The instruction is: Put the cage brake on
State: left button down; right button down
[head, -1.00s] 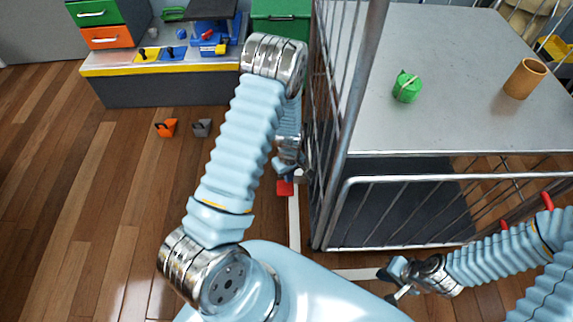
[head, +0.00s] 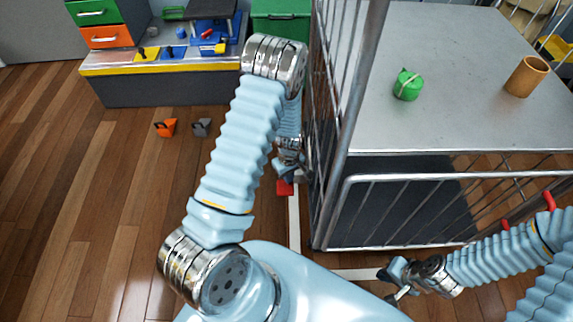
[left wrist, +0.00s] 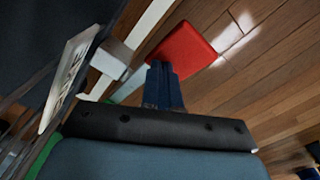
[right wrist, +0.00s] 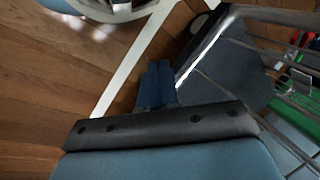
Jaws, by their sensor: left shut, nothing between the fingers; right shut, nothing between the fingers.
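The roll cage (head: 335,190) has wire sides and a grey shelf on top. A red pedal (head: 285,187) sits low at its left side, near the floor. In the left wrist view the red pedal (left wrist: 183,57) is a flat plate just beyond the fingertips, beside a grey metal block. My left gripper (left wrist: 163,75) is shut and empty, its tips at the pedal's near edge; I cannot tell whether they touch. In the head view my left gripper (head: 287,170) is partly hidden by my arm. My right gripper (right wrist: 158,75) is shut and empty, low at the cage's front.
A green strap roll (head: 407,85) and a tan cup (head: 526,77) stand on the cage shelf. Orange (head: 166,127) and grey (head: 202,127) blocks lie on the floor at left. A workbench (head: 150,90) stands behind them.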

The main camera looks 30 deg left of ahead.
pick_arm(q)
jog(key=shift+f, duration=0.35)
notch_tip(320, 180, up, 7)
jog(key=p, duration=0.4)
jog(key=shift+p, duration=0.3)
dwell(0.7)
